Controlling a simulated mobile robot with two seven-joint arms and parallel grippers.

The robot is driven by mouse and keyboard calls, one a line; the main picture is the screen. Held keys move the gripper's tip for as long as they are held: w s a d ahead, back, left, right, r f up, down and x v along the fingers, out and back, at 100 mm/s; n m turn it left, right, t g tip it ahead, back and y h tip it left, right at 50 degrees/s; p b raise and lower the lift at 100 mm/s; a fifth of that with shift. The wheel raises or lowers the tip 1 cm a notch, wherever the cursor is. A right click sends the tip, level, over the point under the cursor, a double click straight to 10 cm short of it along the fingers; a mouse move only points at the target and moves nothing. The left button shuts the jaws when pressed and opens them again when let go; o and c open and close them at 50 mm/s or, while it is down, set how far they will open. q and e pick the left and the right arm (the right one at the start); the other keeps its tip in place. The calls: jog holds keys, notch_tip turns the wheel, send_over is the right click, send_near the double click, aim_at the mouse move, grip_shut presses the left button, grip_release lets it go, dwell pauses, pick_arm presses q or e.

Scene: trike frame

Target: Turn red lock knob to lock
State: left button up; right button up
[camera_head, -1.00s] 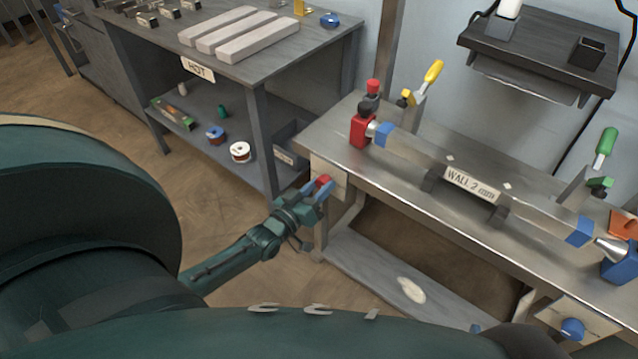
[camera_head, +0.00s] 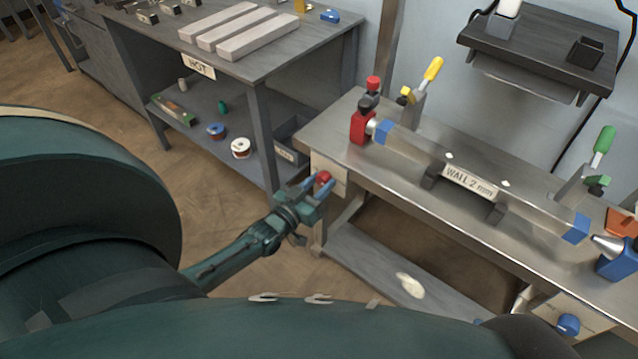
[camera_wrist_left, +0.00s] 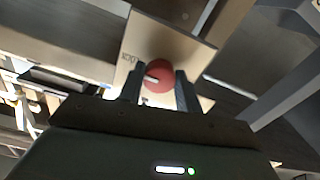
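The red lock knob (camera_head: 323,178) is on a light plate (camera_head: 330,172) at the left front of the metal bench. Lettering that looks like "LOCK" shows on the plate (camera_wrist_left: 180,40) left of the knob. My left gripper (camera_head: 315,197) is at the knob in the head view. In the left wrist view its two fingers (camera_wrist_left: 159,92) stand apart on either side of the knob, with thin gaps seeming to show. My right gripper is not in view.
A blue knob (camera_head: 568,325) is at the right front. A dark table (camera_head: 290,50) marked "HOT" stands left behind my gripper.

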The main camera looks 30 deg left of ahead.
pick_arm(q)
jog(key=o, duration=0.5)
jog(key=s, duration=0.4)
jog(key=s+p, duration=0.1)
jog(key=s, duration=0.3)
jog(key=s+a+p, duration=0.1)
jog(key=s, duration=0.4)
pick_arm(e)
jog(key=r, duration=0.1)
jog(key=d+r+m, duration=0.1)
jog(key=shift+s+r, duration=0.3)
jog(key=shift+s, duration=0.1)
